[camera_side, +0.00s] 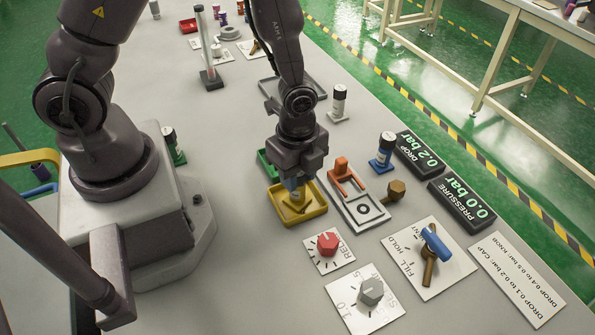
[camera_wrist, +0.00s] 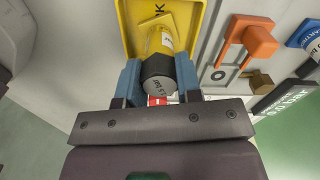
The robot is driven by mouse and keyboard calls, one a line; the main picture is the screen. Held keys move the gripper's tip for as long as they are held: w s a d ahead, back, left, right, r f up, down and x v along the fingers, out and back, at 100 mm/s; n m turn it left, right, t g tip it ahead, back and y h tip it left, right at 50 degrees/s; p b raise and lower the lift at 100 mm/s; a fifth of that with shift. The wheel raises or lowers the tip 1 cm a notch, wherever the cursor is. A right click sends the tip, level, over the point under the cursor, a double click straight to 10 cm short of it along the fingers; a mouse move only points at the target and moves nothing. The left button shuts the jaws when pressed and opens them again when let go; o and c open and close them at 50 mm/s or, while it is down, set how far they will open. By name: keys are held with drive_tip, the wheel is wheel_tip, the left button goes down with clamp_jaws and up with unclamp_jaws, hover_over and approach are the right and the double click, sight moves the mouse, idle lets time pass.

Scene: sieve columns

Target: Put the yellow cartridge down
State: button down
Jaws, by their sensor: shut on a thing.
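My gripper (camera_side: 296,182) is low over the yellow tray (camera_side: 318,207) in the side view. In the wrist view its blue fingers (camera_wrist: 160,78) are shut on the yellow cartridge (camera_wrist: 164,42), one on each side. The cartridge has a yellow body with a pale label and a dark grey cap (camera_wrist: 158,72) towards the camera. It is over the yellow tray, whose rim also shows in the wrist view (camera_wrist: 123,22). I cannot tell whether the cartridge touches the tray floor. In the side view the fingers mostly hide it.
A green tray (camera_side: 264,166) lies just behind the yellow one. To the right are an orange handle (camera_side: 342,168) on a grey plate, a brass knob (camera_side: 396,188), a blue cartridge (camera_side: 382,150) and two displays (camera_side: 462,206). A red dial (camera_side: 327,241) stands in front.

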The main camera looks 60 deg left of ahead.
drive_tip(key=shift+f, duration=0.15)
drive_tip(key=c, duration=0.8)
unclamp_jaws()
drive_tip(key=s+a+r+n+t, duration=0.2)
drive_tip(key=r+n, duration=0.3)
drive_tip(key=r, duration=0.4)
drive_tip(key=s+a+r+n+t, duration=0.1)
drive_tip(key=s+r+n, duration=0.2)
drive_tip(key=r, duration=0.7)
drive_tip(key=s+a+r+n+t, duration=0.2)
drive_tip(key=s+r+n, duration=0.1)
drive_tip(key=r+n, duration=0.4)
drive_tip(key=shift+a+r+t, duration=0.15)
drive_tip(key=shift+r, duration=0.65)
drive_tip(key=shift+a+r+t, duration=0.15)
drive_tip(key=shift+r, duration=0.6)
